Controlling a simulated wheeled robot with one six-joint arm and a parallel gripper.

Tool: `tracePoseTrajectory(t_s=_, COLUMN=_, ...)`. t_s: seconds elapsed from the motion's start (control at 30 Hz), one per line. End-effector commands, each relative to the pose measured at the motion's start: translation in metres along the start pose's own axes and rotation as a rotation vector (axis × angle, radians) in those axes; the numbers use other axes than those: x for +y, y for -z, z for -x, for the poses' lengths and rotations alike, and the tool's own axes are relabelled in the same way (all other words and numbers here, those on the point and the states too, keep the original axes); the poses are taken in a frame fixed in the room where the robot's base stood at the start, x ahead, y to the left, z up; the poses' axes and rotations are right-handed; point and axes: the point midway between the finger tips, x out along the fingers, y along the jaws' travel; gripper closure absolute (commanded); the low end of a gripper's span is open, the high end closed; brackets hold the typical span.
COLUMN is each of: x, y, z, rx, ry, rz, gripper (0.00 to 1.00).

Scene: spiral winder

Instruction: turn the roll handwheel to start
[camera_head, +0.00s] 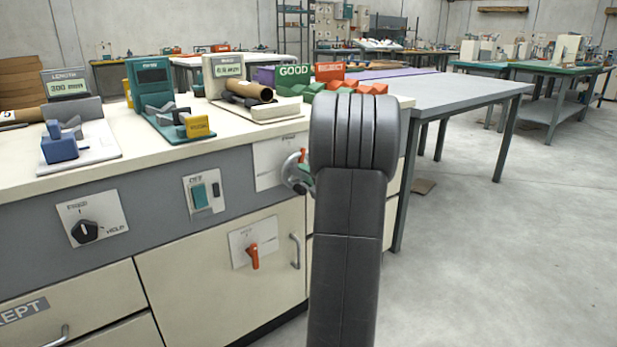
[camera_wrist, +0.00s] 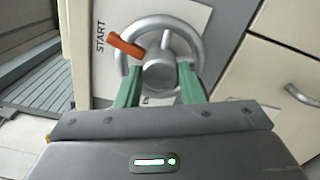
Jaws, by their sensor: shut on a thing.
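The roll handwheel (camera_wrist: 163,22) is a grey metal ring with a round central hub (camera_wrist: 158,72), mounted on a white plate (camera_wrist: 95,72) marked START. An orange pointer (camera_wrist: 126,46) lies at the upper left of the wheel, near the START lettering. My gripper (camera_wrist: 160,85) has its two green fingers on either side of the hub and is shut on the handwheel. In the head view, the handwheel (camera_head: 288,171) shows partly at the bench front; my arm hides its right side and most of the gripper.
A cabinet handle (camera_head: 295,251) sticks out below. The bench top (camera_head: 150,155) carries gauges and a cardboard tube (camera_head: 248,90). Open floor (camera_head: 500,250) lies right.

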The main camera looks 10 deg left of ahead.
Motion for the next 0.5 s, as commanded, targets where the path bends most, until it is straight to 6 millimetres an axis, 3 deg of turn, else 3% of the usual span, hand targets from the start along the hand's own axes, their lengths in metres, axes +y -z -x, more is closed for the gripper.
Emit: tracePoseTrajectory(t_s=0.5, x=-0.0008, y=0.0005, z=0.0001, rx=0.001, ry=0.002, rz=0.267, gripper=0.88)
